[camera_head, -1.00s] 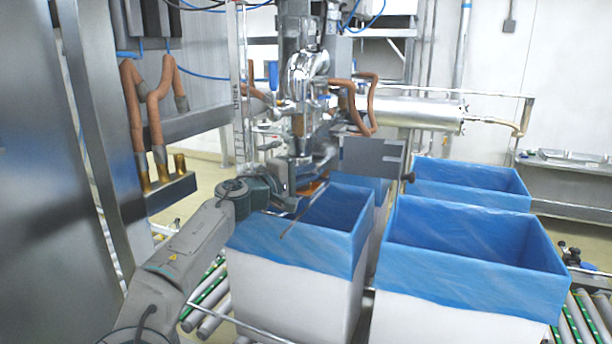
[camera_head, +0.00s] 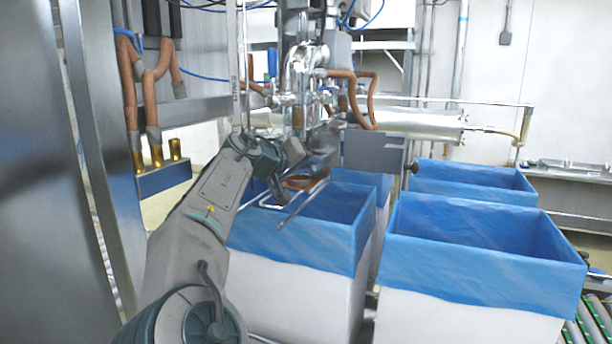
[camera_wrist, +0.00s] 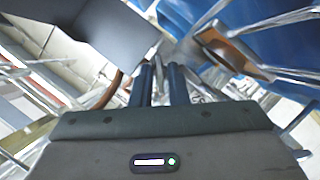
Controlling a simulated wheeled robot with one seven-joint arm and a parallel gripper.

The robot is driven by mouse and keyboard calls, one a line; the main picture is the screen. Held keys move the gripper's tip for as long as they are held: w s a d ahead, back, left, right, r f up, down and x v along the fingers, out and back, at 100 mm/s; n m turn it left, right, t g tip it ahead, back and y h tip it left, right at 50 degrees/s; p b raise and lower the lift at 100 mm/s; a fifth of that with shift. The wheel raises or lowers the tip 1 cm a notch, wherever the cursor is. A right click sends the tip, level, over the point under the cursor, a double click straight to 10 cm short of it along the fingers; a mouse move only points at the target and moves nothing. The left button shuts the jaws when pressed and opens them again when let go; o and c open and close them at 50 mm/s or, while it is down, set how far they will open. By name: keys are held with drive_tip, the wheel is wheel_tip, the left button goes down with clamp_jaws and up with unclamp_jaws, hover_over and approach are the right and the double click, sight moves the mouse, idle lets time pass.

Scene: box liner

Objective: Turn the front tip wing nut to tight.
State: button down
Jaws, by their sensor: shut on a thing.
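My gripper (camera_wrist: 163,72) shows in the wrist view as two dark fingers close together, shut on a small metal part at their tips. It sits at the filling machine's tip, where the wing nut is, but the fingers largely hide that part and its angle cannot be told. In the head view my gripper (camera_head: 300,160) is at the end of my arm, below the shiny metal pipework (camera_head: 306,70) of the filling head.
Blue-lined white boxes stand beneath and to the right: one under the filling head (camera_head: 300,270), a larger one (camera_head: 470,300) beside it. A grey metal box (camera_head: 375,152) is right of the filling head. Brown hoses (camera_head: 150,90) hang at left.

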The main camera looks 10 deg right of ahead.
drive_tip(key=m+y+b, duration=0.1)
drive_tip(key=b, duration=0.1)
drive_tip(key=m+y+b, duration=0.1)
drive_tip(key=m+b, duration=0.1)
drive_tip(key=shift+d+f, duration=0.15)
drive_tip(key=shift+f, duration=0.05)
drive_tip(key=shift+s+r+m+t+y+b, duration=0.1)
drive_tip(key=shift+m+t+y+b, duration=0.45)
drive_tip(key=shift+m+b, duration=0.5)
drive_tip(key=c, duration=1.6)
unclamp_jaws()
drive_tip(key=shift+r, duration=0.1)
drive_tip(key=shift+r, duration=0.1)
